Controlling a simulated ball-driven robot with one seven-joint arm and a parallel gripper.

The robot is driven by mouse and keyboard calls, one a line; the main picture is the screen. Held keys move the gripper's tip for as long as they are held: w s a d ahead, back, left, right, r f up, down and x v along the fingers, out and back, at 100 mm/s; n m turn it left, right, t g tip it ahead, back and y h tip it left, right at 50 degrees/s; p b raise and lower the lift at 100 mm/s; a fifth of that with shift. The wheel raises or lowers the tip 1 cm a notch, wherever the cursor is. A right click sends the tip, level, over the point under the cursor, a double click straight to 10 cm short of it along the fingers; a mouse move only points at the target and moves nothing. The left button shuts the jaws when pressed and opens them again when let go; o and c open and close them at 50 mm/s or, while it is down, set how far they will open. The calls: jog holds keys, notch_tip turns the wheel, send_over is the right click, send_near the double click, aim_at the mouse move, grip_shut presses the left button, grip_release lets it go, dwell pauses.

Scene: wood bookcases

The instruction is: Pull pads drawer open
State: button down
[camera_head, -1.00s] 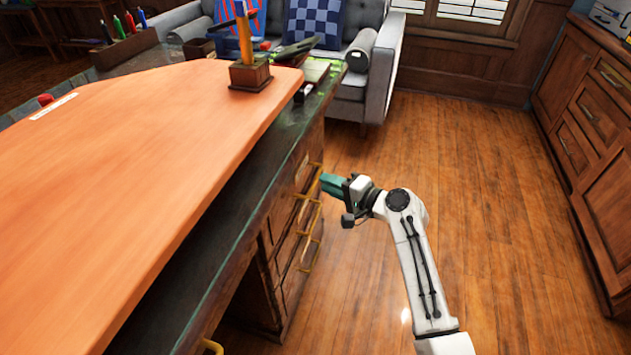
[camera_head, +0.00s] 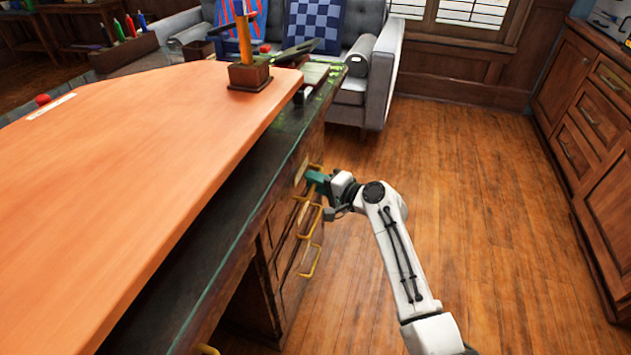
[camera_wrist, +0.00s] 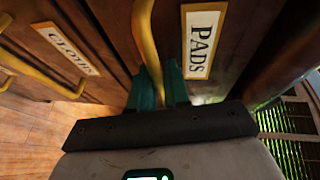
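The pads drawer shows in the wrist view by its white PADS label (camera_wrist: 201,42) on a dark wood front. Its yellow bar handle (camera_wrist: 147,38) runs down just left of the label. My gripper (camera_wrist: 160,75) has its two teal fingers close together, one on each side of the handle, and looks shut on it. The finger tips hide part of the handle. In the head view my gripper (camera_head: 314,180) is against the upper drawers at the desk's right side. The drawer front looks flush with the desk there.
A CLOTHS label (camera_wrist: 67,48) marks the neighbouring drawer, with its own yellow handle (camera_wrist: 35,72). More yellow handles (camera_head: 311,262) stick out lower on the desk. The wood floor (camera_head: 460,190) right of the desk is clear, up to the wooden cabinets (camera_head: 585,130).

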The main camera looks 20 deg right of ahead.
jog(key=shift+d, duration=0.15)
dwell(0.3)
jog(key=s+d+p, duration=0.1)
jog(key=s+d, duration=0.9)
jog(key=d, duration=0.3)
jog(key=s+d+p, duration=0.1)
jog(key=s+d, duration=0.9)
jog(key=d, duration=0.4)
jog(key=shift+p, duration=0.4)
jog(key=shift+d+f, duration=0.1)
jog(key=c, duration=1.5)
grip_release()
jog(key=shift+o, duration=0.2)
jog(key=p+v, duration=0.2)
jog(key=v, duration=0.8)
jog(key=shift+s+d, duration=0.2)
jog(key=shift+s, duration=0.15)
